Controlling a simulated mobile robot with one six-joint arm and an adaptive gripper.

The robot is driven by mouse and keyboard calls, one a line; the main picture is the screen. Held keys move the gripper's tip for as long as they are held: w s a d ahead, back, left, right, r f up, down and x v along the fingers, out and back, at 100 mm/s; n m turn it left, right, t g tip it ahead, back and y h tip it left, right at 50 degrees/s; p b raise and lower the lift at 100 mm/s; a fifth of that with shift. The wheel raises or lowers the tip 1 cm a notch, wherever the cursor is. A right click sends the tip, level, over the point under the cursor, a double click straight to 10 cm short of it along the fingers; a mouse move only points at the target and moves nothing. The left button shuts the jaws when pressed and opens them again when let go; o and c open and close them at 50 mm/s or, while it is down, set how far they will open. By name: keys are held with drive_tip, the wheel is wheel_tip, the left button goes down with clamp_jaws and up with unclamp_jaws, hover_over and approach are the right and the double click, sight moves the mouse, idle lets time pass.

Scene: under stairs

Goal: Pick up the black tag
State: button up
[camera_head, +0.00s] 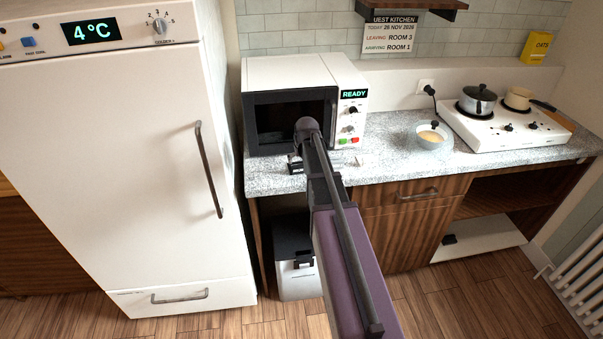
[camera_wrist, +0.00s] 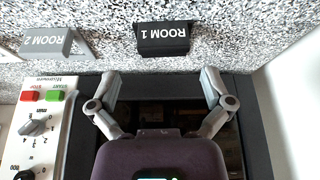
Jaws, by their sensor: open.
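The black tag (camera_wrist: 164,38) is a small dark block with white lettering "ROOM 1". It sits on the speckled counter in front of the microwave, at the top middle of the wrist view. It also shows as a small dark block in the head view (camera_head: 298,171), partly hidden by my arm. My gripper (camera_wrist: 160,80) is open and empty, its two fingers spread apart. In the wrist picture the fingertips lie just below the tag, apart from it. The head view mostly hides the gripper behind my arm.
A grey "ROOM 2" tag (camera_wrist: 46,43) stands on the counter to the left in the wrist view. The microwave (camera_head: 290,72) is close to my gripper. A bowl (camera_head: 433,138) and a hob (camera_head: 510,125) are to the right. A fridge (camera_head: 110,160) stands left.

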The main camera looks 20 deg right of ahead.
sight(300, 166)
drive_tip(key=shift+w+f+b, duration=0.15)
drive_tip(key=shift+f+b, duration=0.15)
drive_tip(key=shift+f, duration=0.15)
drive_tip(key=shift+a+b+x, duration=0.2)
drive_tip(key=shift+b+x, duration=2.1)
drive_tip(key=shift+x, duration=0.15)
drive_tip(key=c, duration=0.7)
